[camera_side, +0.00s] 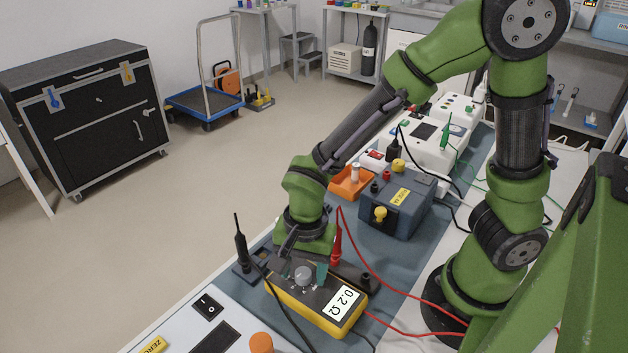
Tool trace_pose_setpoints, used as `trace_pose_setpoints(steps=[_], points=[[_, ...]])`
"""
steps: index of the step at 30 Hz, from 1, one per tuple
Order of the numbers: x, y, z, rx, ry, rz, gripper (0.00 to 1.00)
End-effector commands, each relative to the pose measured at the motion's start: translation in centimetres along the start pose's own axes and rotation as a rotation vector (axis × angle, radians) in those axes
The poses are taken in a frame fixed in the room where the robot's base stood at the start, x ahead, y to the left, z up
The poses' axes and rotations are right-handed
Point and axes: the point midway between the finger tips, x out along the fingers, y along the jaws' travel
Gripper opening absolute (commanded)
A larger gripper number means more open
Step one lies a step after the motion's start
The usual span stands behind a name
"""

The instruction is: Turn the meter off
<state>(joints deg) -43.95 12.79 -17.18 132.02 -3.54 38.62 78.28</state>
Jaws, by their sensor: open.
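The yellow and dark grey meter (318,305) lies on the mat at the front. Its lit display (345,305) reads 0.2 Ω. A round grey knob (303,276) is on its top face. My gripper (302,262) points down over the knob end of the meter and is open. One grey finger shows at the left of the knob. I cannot tell whether the fingers touch the knob, and its pointer setting is too small to read. A red probe (337,247) and a black probe (241,247) stand upright on either side of my gripper.
A blue-grey box (397,205) with a yellow knob stands behind the meter, beside an orange tray (351,182). White instruments (440,145) stand farther back. Red and black leads trail across the bench. A white panel with a black switch (208,306) is at the front left.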

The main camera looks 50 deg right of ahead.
Motion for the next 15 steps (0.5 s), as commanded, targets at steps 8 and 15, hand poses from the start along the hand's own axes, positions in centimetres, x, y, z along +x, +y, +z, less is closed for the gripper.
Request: trace_pose_setpoints(steps=[8,15], points=[[0.07,0.0,0.01,0.0,0.0,0.0,0.55],[0.05,-0.01,0.0,0.0,0.0,0.0,0.19]])
